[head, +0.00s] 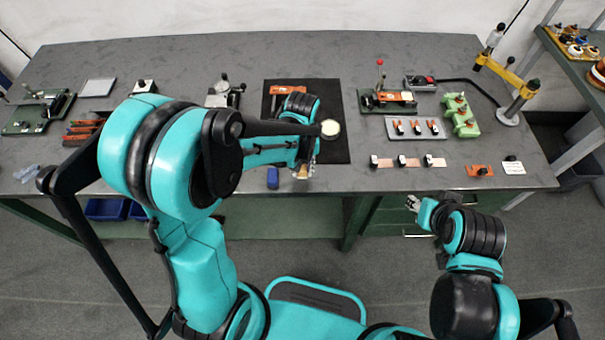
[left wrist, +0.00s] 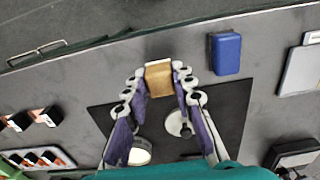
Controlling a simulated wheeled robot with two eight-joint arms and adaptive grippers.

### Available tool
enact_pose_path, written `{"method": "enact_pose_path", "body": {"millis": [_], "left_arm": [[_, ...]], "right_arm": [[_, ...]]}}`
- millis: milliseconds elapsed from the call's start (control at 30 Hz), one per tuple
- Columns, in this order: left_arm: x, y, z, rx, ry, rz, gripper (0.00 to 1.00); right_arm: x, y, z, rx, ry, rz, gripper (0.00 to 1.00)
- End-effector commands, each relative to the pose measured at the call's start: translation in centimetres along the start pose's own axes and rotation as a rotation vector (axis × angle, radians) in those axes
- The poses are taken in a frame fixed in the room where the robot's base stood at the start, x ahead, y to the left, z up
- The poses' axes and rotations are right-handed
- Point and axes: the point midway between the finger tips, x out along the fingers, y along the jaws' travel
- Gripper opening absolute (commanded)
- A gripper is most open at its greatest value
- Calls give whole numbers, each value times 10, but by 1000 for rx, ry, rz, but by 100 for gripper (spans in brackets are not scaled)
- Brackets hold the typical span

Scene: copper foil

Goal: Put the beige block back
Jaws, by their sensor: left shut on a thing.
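The beige block (left wrist: 159,78) is held between the fingertips of my left gripper (left wrist: 160,80) in the left wrist view. The gripper is shut on it, with a finger on each side. In the head view the left gripper (head: 303,172) is near the front edge of the table, by the front of the black mat (head: 338,105). The block there is small and partly hidden by my arm. I cannot tell its exact height above the table. My right gripper (head: 413,203) hangs in front of the table, away from the block, and its jaws are too small to judge.
A blue block (head: 272,178) lies left of the left gripper; it also shows in the left wrist view (left wrist: 226,54). A cream-topped round piece (head: 330,127) stands on the mat.

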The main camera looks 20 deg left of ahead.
Motion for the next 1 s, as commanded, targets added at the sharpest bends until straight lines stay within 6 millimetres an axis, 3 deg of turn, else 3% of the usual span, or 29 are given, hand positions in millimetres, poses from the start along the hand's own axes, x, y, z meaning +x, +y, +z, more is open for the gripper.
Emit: {"method": "enact_pose_path", "body": {"millis": [167,567,600,633,1000], "left_arm": [[30,0,0,0,0,0,2],[35,0,0,0,0,0,2],[34,0,0,0,0,0,35],[33,0,0,0,0,0,43],[30,0,0,0,0,0,46]], "right_arm": [[12,0,8,0,0,0,40],[14,0,10,0,0,0,40],[13,0,10,0,0,0,40],[13,0,9,0,0,0,40],[10,0,8,0,0,0,40]]}}
